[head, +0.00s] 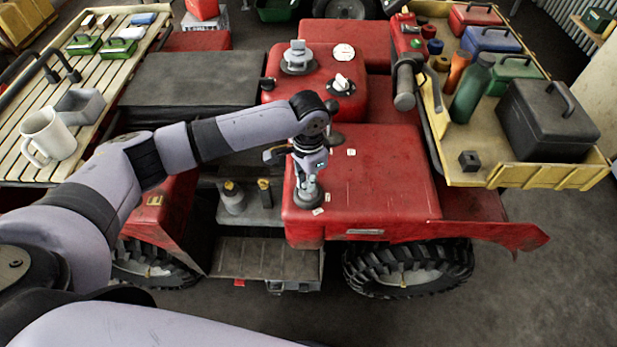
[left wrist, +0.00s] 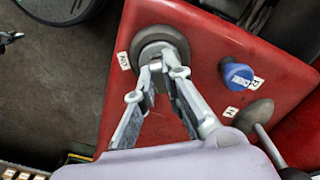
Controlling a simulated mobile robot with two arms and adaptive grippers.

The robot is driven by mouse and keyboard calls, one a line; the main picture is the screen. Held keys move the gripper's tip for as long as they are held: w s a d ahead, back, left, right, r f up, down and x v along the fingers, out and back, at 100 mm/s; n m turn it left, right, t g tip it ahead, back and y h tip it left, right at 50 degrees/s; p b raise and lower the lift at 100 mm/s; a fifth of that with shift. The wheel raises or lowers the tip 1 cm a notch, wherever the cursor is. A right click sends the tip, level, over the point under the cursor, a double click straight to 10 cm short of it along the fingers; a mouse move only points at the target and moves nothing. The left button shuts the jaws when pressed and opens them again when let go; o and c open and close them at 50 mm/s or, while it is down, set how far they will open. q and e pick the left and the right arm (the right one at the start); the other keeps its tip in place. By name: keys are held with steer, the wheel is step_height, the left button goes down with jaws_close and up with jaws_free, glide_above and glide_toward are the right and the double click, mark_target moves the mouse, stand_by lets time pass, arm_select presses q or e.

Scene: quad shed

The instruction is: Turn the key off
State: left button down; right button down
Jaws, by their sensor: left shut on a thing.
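The key switch (left wrist: 160,38) is a round grey base on the red body panel (left wrist: 105,140), with a small white letter tag (left wrist: 123,60) beside it. In the head view the switch (head: 308,198) sits at the near left corner of the red quad's front panel (head: 385,190). My left gripper (head: 309,180) comes down over it from above. In the left wrist view its fingertips (left wrist: 162,68) are closed together at the middle of the base, shut on the key. The key is mostly hidden between the fingers, so its angle cannot be read. My right gripper is not in view.
A blue knob (left wrist: 237,74) and a grey lever knob (left wrist: 253,114) stand close to the gripper. A yellow rack (head: 455,170) with a green bottle (head: 472,90) and boxes is at the right. A slatted rack (head: 30,120) with a white mug (head: 47,136) is at the left.

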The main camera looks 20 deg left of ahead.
arm_select(q)
steer(key=shift+r+n+p, duration=0.1)
steer(key=shift+n+p, duration=1.5)
steer(key=shift+p, duration=0.45)
steer(key=shift+n+p, duration=0.35)
steer(key=shift+n, duration=0.05)
steer(key=shift+n+p, duration=0.3)
steer(key=shift+p, duration=0.2)
steer(key=shift+n+p, duration=1.8)
steer(key=shift+p, duration=0.05)
steer(key=shift+n, duration=0.3)
